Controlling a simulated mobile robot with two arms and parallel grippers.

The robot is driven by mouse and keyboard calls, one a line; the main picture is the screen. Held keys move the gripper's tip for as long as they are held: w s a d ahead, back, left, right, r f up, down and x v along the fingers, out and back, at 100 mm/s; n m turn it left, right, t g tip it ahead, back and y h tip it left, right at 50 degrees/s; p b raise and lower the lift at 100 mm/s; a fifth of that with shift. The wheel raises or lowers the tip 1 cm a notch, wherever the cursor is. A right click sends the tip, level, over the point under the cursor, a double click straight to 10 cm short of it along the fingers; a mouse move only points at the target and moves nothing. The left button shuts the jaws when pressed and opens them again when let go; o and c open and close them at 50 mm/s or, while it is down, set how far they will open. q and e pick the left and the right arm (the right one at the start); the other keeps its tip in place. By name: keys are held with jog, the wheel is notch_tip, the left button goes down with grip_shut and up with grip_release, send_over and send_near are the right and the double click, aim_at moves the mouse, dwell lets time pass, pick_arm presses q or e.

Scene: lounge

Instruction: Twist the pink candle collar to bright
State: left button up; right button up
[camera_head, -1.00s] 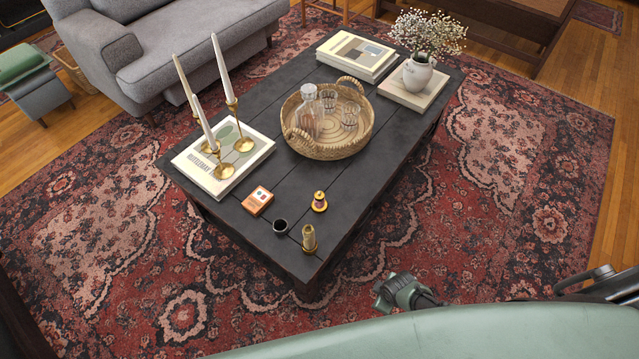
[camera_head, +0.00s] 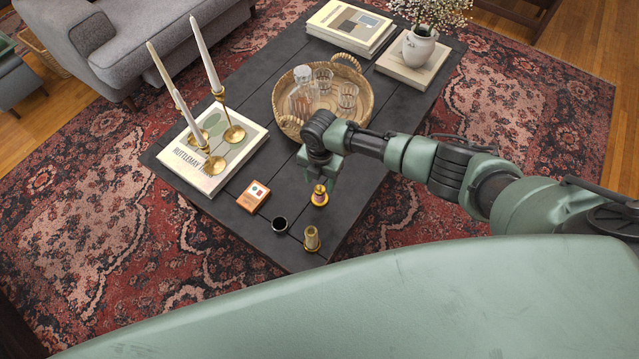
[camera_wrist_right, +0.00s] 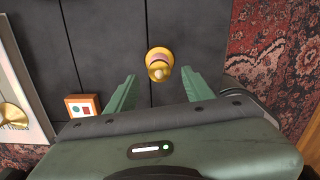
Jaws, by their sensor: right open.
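The small brass candle with the pink collar (camera_head: 319,195) stands upright on the dark coffee table, right of the orange box. In the right wrist view the candle (camera_wrist_right: 160,60) is seen from above, with a pink ring under its gold top. My right gripper (camera_head: 322,178) is above the candle, pointing down. In the wrist view its two open fingers (camera_wrist_right: 158,82) lie on either side of the candle's near side, apart from it. The gripper is empty. My left gripper is not in view.
A second small brass candle (camera_head: 311,239) and a black cup (camera_head: 279,224) stand near the table's front corner. The orange box (camera_head: 253,196) lies left of them. Tall candlesticks stand on a book (camera_head: 235,172). A wicker tray (camera_head: 283,100) with glassware is behind my gripper.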

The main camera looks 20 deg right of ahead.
aim_at(320, 186)
notch_tip(320, 186, down, 3)
jog(key=shift+r, duration=0.15)
jog(key=shift+f, duration=0.35)
grip_shut()
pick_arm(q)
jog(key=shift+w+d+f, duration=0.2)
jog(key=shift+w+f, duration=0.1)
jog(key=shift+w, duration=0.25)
